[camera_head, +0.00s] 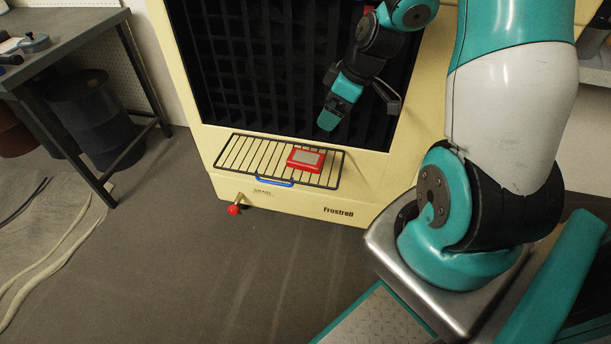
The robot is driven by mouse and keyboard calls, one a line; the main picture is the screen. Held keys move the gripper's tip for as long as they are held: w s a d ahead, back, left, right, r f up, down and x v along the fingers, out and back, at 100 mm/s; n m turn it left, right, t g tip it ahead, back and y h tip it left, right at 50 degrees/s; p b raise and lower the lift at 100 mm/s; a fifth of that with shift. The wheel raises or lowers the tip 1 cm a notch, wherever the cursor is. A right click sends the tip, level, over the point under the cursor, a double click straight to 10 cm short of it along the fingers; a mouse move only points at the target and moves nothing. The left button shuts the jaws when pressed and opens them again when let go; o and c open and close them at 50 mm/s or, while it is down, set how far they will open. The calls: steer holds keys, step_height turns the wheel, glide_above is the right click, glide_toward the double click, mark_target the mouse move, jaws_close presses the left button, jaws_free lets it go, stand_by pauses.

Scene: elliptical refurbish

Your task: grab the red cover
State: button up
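A red cover (306,158), a small flat box shape with a grey top face, lies on the right part of a black wire rack (246,153).
A blue handle (274,181) is on the rack's front edge. A red knob (234,210) juts low from the cabinet. Another red part (368,9) shows behind my arm. The floor in front is clear.

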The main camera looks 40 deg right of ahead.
steer(key=b, duration=0.3)
glide_above(307, 157)
steer(key=s+d, duration=0.1)
steer(key=s, duration=0.1)
steer(key=f, duration=1.2)
steer(key=shift+w+d, duration=0.1)
steer(key=shift+w, duration=0.15)
steer(key=shift+b+x, duration=0.9)
steer(key=shift+x, duration=1.7)
steer(key=shift+s+f, duration=0.15)
steer(key=shift+s, duration=0.05)
steer(key=shift+c, duration=0.3)
steer(key=c, duration=1.1)
